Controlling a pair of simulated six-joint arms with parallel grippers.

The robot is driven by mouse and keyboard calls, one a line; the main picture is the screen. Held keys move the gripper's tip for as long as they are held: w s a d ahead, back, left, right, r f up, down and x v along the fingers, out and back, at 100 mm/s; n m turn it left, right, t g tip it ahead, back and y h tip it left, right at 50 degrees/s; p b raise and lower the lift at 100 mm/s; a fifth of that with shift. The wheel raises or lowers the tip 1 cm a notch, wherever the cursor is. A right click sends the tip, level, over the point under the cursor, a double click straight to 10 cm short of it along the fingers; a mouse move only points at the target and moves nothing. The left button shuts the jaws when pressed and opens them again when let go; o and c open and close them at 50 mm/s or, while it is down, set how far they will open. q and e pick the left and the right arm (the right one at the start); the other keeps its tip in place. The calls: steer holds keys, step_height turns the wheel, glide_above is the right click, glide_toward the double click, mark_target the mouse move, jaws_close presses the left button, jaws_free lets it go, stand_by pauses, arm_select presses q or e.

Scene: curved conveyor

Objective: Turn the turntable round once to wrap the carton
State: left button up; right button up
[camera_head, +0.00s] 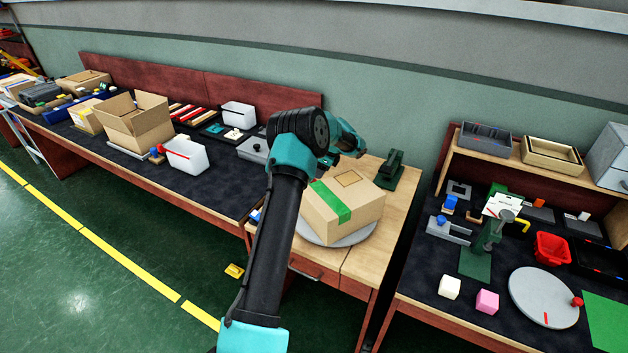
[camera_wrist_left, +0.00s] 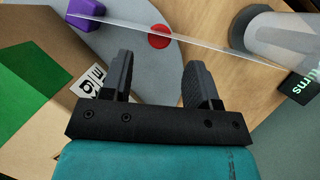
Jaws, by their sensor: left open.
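The carton (camera_head: 345,205), a brown box with green tape across its top, sits on the grey turntable (camera_head: 342,240) on the wooden table. In the left wrist view the carton (camera_wrist_left: 30,110) is at the left. There the turntable (camera_wrist_left: 125,45) has a red round knob (camera_wrist_left: 159,36) and a purple block (camera_wrist_left: 82,14). A thin clear strip runs from the block toward a pale translucent roll (camera_wrist_left: 280,35) at the upper right. My left gripper (camera_wrist_left: 160,62) is open and empty, with the knob beyond its fingertips. In the head view its fingers are mostly hidden behind the wrist. My right gripper is not in view.
A dark green stand (camera_head: 392,172) is beside the carton. A black block with lettering (camera_wrist_left: 301,87) is near the roll. The right bench holds another grey disc (camera_head: 540,300), a red bin (camera_head: 551,248) and small blocks. The left bench carries an open box (camera_head: 135,122).

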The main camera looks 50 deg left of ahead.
arm_select(q)
steer(key=x, duration=0.6)
jaws_close()
stand_by(0.5)
